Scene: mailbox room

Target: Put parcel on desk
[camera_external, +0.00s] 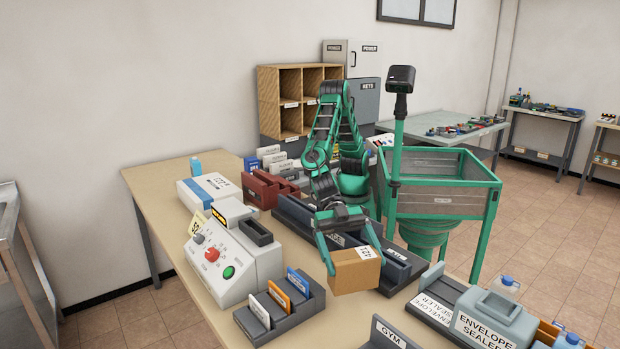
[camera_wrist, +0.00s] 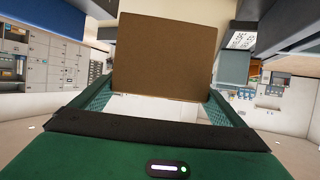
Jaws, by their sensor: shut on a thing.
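The parcel (camera_external: 352,272) is a small brown cardboard box with a white label on top. My gripper (camera_external: 352,250) is shut on it, with one green finger on each side. In the wrist view the parcel (camera_wrist: 165,58) fills the upper middle between my green fingers. The desk (camera_external: 150,190) is a long light-wood table under the parcel. I cannot tell whether the parcel touches the desk or hangs just above it.
A control box (camera_external: 225,262) with red and green buttons stands left of the parcel. A small card rack (camera_external: 282,309) is front left. Dark trays (camera_external: 398,272) lie right behind it. The envelope sealer (camera_external: 486,318) and GYM sign (camera_external: 388,335) stand front right. Bare desk shows between them.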

